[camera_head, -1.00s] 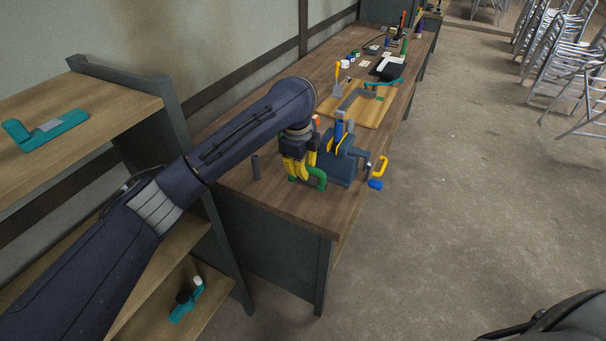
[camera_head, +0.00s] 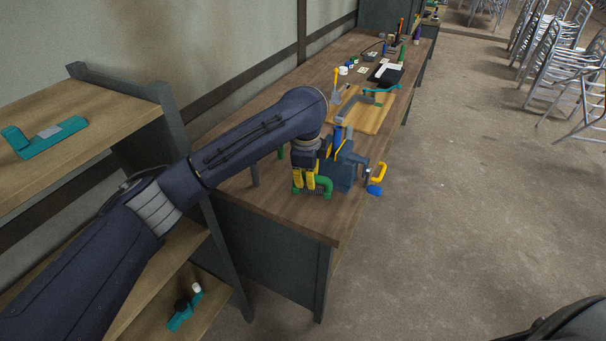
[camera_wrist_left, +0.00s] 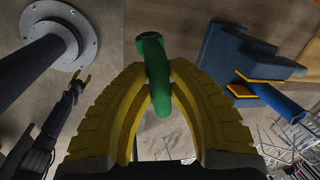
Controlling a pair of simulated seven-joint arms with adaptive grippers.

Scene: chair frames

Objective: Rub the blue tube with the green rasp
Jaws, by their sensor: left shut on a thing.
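The blue tube (camera_head: 338,134) stands up out of a dark blue vise (camera_head: 341,175) near the bench's front end. In the left wrist view the tube (camera_wrist_left: 284,106) sits between the vise's yellow-edged jaws. My left gripper (camera_head: 310,185) is just left of the vise. It is shut on the green rasp (camera_head: 328,187), whose curved green handle shows by the fingers. In the left wrist view the rasp's green part (camera_wrist_left: 155,75) is pinched between the yellow fingertips, apart from the tube. My right gripper (camera_wrist_left: 83,76) shows small in the left wrist view; its opening is unclear.
A grey post (camera_head: 255,172) and a green upright piece (camera_head: 281,153) stand left of my left gripper. A wooden board (camera_head: 370,116) with a grey tool lies behind the vise. A yellow handle (camera_head: 379,172) sticks out on the right. A shelf (camera_head: 90,115) is at left.

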